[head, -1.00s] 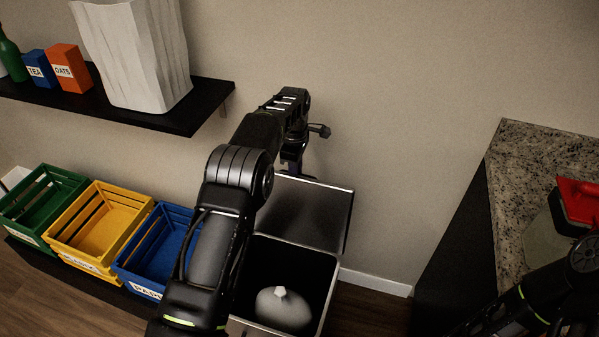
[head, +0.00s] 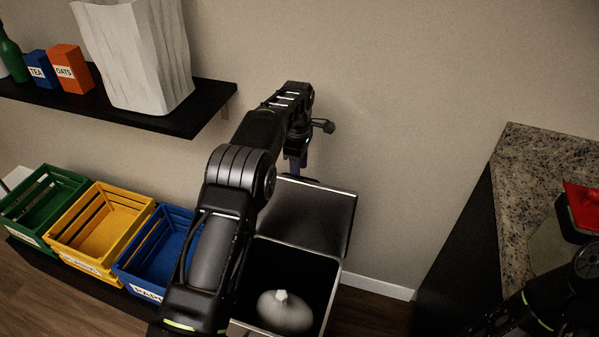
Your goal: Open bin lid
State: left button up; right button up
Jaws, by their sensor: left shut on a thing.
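The bin (head: 334,290) stands on the floor below my left arm. Its lid (head: 313,217) is raised and leans up near the wall at the back. A grey rounded bag (head: 285,311) with a pale knot lies inside the bin. My left gripper (head: 296,170) is at the top edge of the lid and shut on it; its fingertips are partly hidden behind the wrist and lid. My right arm shows at the lower right, but its gripper is out of view.
Green (head: 45,204), yellow (head: 70,238) and blue (head: 135,262) crates stand left of the bin. A black shelf (head: 170,118) above holds a white paper bag (head: 135,55), boxes and a green bottle.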

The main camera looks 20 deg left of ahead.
pick_arm(q)
notch_tip(320, 180, up, 6)
jog(key=shift+s+r, duration=0.1)
jog(key=shift+r, duration=0.1)
dwell(0.4)
